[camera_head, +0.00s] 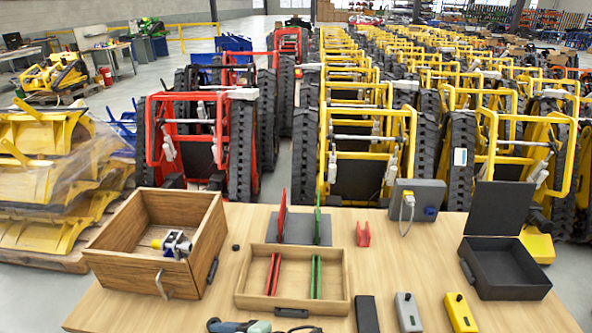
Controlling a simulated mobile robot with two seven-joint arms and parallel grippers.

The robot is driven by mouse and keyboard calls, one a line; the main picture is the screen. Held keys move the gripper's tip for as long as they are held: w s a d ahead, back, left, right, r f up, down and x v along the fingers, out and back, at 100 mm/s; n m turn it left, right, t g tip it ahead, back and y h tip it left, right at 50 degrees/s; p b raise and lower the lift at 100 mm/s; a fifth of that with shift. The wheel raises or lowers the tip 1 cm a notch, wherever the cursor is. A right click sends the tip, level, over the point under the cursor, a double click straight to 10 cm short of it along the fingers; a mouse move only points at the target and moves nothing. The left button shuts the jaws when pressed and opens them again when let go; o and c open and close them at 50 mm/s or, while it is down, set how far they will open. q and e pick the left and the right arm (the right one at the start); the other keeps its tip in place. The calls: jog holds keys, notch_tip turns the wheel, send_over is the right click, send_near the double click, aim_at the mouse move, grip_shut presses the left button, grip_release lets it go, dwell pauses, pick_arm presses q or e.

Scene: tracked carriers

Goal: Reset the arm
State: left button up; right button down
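Neither of my grippers and neither arm shows in the head view. A wooden table (225,305) stands in front of me. On its left is an open wooden box (130,265) with a metal and yellow fitting (175,244) inside. In the middle is a shallow wooden tray (340,289) holding red strips (273,274) and green strips (316,276). Behind it, a red upright piece (282,216) and a green one (317,219) stand on a grey base (300,231).
On the right is an open black case (505,268); a grey box with a plug (417,200) stands at the back. Black (367,314), grey (408,312) and yellow (460,312) blocks line the front, near a teal tool (240,326). Tracked machines (365,145) fill the floor behind.

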pick_arm(q)
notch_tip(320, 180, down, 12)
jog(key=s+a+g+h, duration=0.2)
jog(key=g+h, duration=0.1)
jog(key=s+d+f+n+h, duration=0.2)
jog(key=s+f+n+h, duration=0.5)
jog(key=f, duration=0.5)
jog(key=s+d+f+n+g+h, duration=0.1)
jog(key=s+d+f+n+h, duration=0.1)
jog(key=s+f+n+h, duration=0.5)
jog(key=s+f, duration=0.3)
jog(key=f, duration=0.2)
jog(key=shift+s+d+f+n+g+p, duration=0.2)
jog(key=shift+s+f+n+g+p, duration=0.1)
jog(key=shift+p, duration=0.1)
